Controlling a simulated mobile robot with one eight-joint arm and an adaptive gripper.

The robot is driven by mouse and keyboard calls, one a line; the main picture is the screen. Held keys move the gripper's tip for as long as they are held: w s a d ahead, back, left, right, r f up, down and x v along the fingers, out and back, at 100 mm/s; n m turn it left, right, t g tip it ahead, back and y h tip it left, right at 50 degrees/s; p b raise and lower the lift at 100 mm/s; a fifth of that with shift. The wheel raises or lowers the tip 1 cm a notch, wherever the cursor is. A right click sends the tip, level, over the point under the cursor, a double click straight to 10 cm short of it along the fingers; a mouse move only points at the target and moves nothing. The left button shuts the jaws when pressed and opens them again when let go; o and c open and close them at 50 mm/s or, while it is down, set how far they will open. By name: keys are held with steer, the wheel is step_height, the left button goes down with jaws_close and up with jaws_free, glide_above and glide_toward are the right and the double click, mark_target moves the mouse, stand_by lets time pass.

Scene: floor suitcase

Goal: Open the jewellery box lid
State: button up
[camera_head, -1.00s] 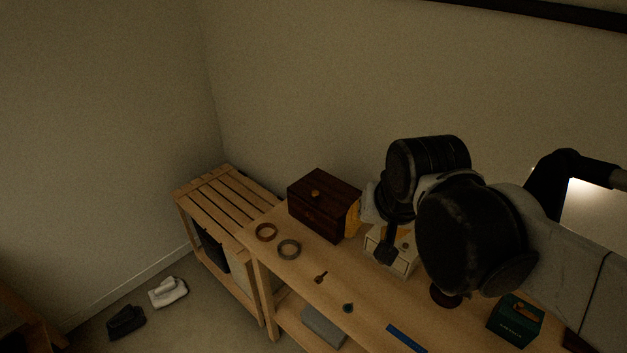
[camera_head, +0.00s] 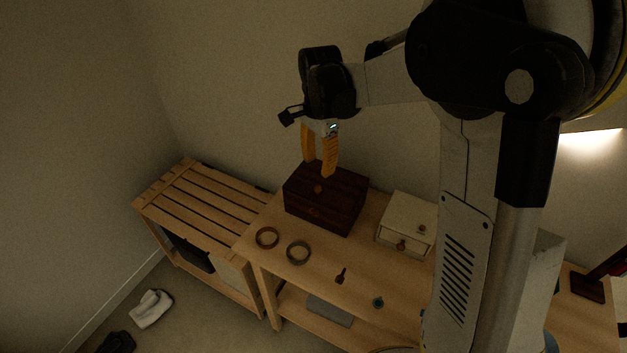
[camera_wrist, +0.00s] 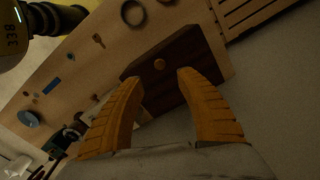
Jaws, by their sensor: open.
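The jewellery box (camera_head: 325,200) is a dark brown wooden box on the wooden bench, its lid closed. A small round knob (camera_head: 318,189) sits near the front of its lid. My gripper (camera_head: 320,172) has two orange fingers pointing down above the lid, open and empty, with the knob just in front of them. In the wrist view the box (camera_wrist: 172,72) lies beyond the two spread fingers (camera_wrist: 162,82), and the knob (camera_wrist: 159,64) shows between and past their tips. I cannot tell how high the fingertips are above the lid.
A white drawer box (camera_head: 407,222) stands to the right of the jewellery box. Two rings, a brown one (camera_head: 267,238) and a grey one (camera_head: 298,252), lie in front. A slatted bench (camera_head: 200,200) adjoins at left. Shoes (camera_head: 151,308) lie on the floor.

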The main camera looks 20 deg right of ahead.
mark_target(318, 188)
step_height(318, 188, down, 9)
steer(key=b, duration=0.2)
steer(key=shift+f+b, duration=0.1)
steer(key=shift+b, duration=0.2)
jaws_close()
